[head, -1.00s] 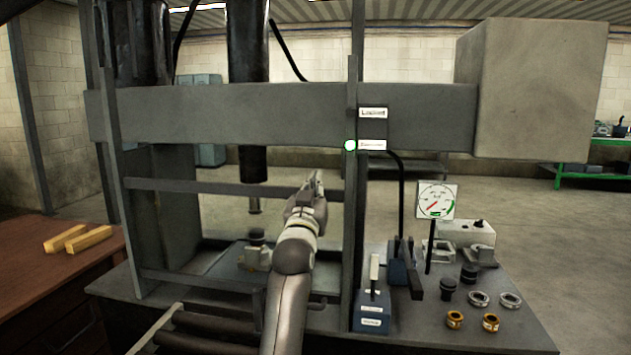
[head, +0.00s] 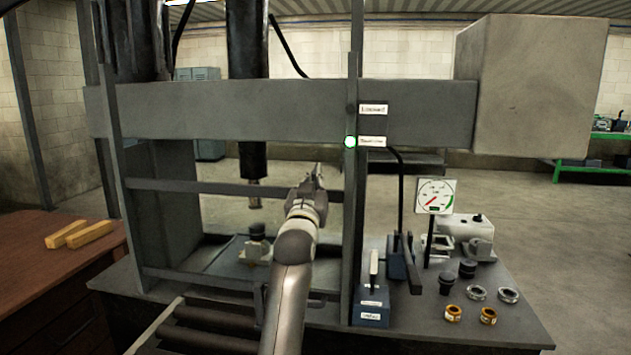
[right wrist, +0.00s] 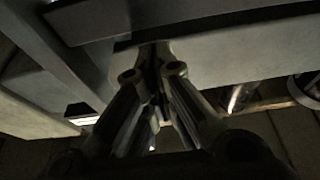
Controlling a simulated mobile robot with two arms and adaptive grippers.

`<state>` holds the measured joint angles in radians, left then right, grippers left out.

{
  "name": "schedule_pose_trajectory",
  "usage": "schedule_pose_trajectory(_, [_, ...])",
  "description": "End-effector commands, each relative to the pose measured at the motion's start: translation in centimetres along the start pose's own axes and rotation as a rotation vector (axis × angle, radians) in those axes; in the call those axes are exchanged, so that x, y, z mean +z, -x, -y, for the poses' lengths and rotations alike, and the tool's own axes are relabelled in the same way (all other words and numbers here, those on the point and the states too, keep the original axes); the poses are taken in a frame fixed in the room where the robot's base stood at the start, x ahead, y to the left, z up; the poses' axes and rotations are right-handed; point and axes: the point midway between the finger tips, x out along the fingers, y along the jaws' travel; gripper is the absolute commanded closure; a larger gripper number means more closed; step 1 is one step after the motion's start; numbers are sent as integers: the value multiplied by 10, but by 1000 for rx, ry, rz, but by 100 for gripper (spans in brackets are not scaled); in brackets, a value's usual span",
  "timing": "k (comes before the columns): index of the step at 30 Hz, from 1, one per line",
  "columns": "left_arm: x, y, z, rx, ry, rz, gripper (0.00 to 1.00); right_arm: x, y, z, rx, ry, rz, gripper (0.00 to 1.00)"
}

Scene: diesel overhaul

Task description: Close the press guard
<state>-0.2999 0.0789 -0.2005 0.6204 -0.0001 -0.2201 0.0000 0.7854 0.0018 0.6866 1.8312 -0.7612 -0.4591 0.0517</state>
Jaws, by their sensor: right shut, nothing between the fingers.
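The press stands in the middle of the head view, with a broad grey crossbeam (head: 230,115) and a dark ram (head: 252,165) hanging above its bed. A grey barred frame, apparently the guard (head: 230,188), spans the press front between the left upright and the right upright (head: 350,220). I cannot tell how far it is open. My right gripper (head: 319,178) is shut and empty, just left of the right upright; contact is unclear. The right wrist view shows its closed fingers (right wrist: 153,55) close to a grey bar (right wrist: 240,65). My left gripper is out of view.
A dial gauge (head: 436,196), a blue lever unit (head: 372,300) and several rings and small parts stand on the bench right of the press. A small fixture (head: 257,247) sits under the ram. Yellow blocks (head: 88,235) lie on the brown table at left.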

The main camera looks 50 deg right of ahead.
Motion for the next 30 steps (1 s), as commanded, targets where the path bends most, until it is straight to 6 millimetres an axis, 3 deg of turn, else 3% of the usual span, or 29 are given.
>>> schedule_pose_trajectory(2, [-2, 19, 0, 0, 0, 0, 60, -22, -11, 0, -1, -2, -6, 100])
schedule_pose_trajectory(4, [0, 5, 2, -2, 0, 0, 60, -11, 7, 1, -3, -4, -5, 100])
schedule_pose_trajectory(9, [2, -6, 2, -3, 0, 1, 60, -12, 45, 0, -3, -6, -7, 100])
schedule_pose_trajectory(16, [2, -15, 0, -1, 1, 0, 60, -14, 82, 1, -3, -5, -8, 100])
schedule_pose_trajectory(21, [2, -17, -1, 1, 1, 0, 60, -16, 92, 0, -2, -3, -9, 100])
schedule_pose_trajectory(30, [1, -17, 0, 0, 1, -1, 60, -17, 92, 0, -1, -3, -10, 100])
